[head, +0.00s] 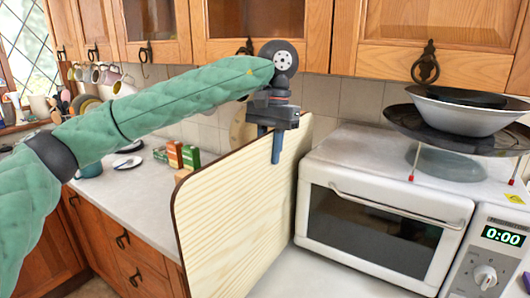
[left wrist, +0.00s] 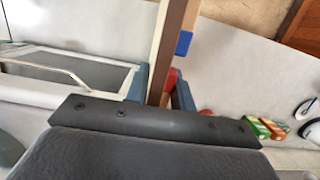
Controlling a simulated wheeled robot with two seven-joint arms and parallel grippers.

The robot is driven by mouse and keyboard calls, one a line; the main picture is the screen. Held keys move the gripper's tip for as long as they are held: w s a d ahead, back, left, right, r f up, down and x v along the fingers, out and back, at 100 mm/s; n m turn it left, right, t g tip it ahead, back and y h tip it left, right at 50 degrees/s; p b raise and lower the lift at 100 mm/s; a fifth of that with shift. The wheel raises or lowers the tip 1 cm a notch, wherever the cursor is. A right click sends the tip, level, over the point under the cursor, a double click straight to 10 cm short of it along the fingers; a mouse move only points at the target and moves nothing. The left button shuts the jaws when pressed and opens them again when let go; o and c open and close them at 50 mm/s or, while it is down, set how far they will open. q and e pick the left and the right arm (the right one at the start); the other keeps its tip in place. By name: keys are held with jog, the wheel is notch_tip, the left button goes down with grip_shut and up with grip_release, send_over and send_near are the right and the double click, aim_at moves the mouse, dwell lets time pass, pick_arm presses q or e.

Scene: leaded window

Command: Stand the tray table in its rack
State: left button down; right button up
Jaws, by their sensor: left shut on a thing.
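The tray table (head: 240,215) is a pale wood-grained panel with a dark edge. It stands upright on edge, left of the microwave oven. My left gripper (head: 270,145) is shut on its top edge, with one finger on each side of the panel. In the left wrist view the tray table's edge (left wrist: 175,45) runs up from between the fingers of the gripper (left wrist: 160,90). The panel's lower edge is cut off in the head view, so I cannot tell what it rests on. I cannot make out the rack. My right gripper is not in view.
A white oven (head: 385,220) stands close to the right of the panel, with a wok and bowl (head: 460,115) above it. Small boxes (head: 183,156) and a plate (head: 127,163) lie on the left counter. Wall cabinets (head: 440,40) hang above. A blue piece (left wrist: 184,43) shows beside the panel.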

pick_arm(q)
jog(key=shift+w+d+f, duration=0.1)
jog(key=shift+w+d, duration=0.55)
jog(key=shift+w, duration=0.2)
jog(key=shift+w+d, duration=0.6)
jog(key=shift+w, duration=0.25)
